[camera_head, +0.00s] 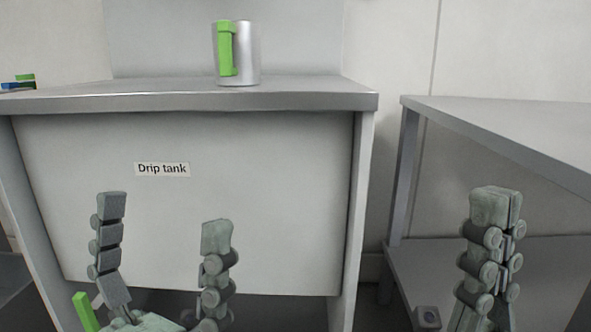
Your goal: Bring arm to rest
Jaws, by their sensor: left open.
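My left gripper (164,222) is at the lower left, in front of the cabinet panel. Its two fingers point up and stand wide apart, with nothing between them. My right gripper (496,205) is at the lower right, in front of the right-hand table. Its fingers point up and lie against each other, with nothing visible held. Both grippers are apart from the furniture as far as I can see.
A silver jug (245,55) with a green handle stands on the metal-topped cabinet (310,100) labelled "Drip tank" (162,169). Blue and green items (20,83) lie at its far left. A grey table (500,118) with a lower shelf is at right. A green piece (86,312) shows beside my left gripper.

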